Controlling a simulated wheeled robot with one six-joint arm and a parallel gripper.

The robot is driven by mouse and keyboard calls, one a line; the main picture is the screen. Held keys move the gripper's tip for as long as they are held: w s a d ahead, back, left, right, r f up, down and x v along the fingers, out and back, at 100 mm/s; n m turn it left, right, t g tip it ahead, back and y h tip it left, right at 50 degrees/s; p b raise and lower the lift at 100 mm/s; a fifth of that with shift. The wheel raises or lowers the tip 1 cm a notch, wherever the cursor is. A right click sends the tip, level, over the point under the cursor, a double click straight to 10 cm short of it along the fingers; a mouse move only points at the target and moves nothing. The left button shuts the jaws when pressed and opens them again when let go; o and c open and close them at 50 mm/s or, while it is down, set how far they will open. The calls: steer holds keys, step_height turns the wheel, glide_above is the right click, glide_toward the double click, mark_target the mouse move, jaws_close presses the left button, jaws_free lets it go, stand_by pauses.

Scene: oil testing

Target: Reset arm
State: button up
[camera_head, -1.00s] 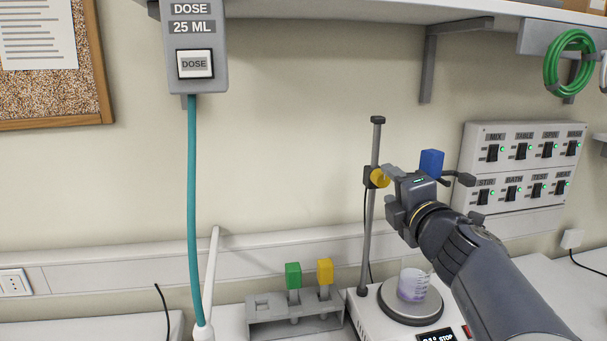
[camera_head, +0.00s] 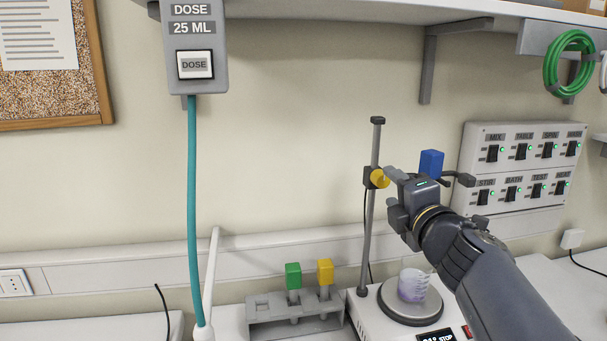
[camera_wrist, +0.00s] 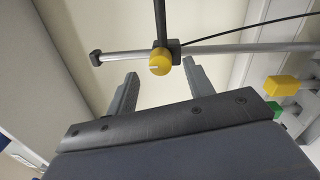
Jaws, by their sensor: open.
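My gripper (camera_head: 392,195) is raised beside the upper part of the metal stand rod (camera_head: 369,215), above the hotplate. In the wrist view my gripper (camera_wrist: 160,80) shows two spread fingers with nothing between them. A yellow knob (camera_wrist: 160,64) on the rod's clamp lies just beyond the fingertips, apart from them. In the head view the yellow knob (camera_head: 379,178) sits just left of the gripper. A blue block (camera_head: 431,162) shows behind the gripper at the clamp arm's height; what holds it is partly hidden.
A beaker with pale purple liquid (camera_head: 413,285) stands on the hotplate (camera_head: 410,309) below my arm. A grey rack (camera_head: 275,318) holds a green-topped (camera_head: 293,275) and a yellow-topped piece (camera_head: 325,271). A switch panel (camera_head: 522,165) is on the wall at right. The teal hose (camera_head: 193,210) hangs at left.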

mark_target(383, 183)
steer(key=w, duration=0.3)
steer(key=shift+a, duration=0.3)
steer(key=shift+w+r+m, duration=0.15)
steer(key=shift+w+m, duration=0.1)
steer(key=shift+m, duration=0.15)
steer(key=m+p, duration=0.1)
steer(key=m, duration=0.1)
steer(key=shift+s+m, duration=0.15)
steer(key=shift+m, duration=0.15)
steer(key=m+p, duration=0.1)
steer(key=m, duration=0.1)
steer(key=shift+m+p, duration=0.3)
steer(key=m+p, duration=0.1)
steer(key=m, duration=0.3)
steer(key=shift+a+p, duration=0.1)
steer(key=shift+p, duration=0.25)
steer(key=m+p, duration=0.3)
steer(key=m, duration=0.3)
steer(key=shift+h+p, duration=0.35)
steer(key=shift+h, duration=0.05)
steer(key=shift+a+m+p, duration=0.1)
steer(key=shift+m+p, duration=0.5)
steer(key=shift+m, duration=0.6)
steer(key=shift+f, duration=0.2)
steer(key=shift+s+f, duration=0.1)
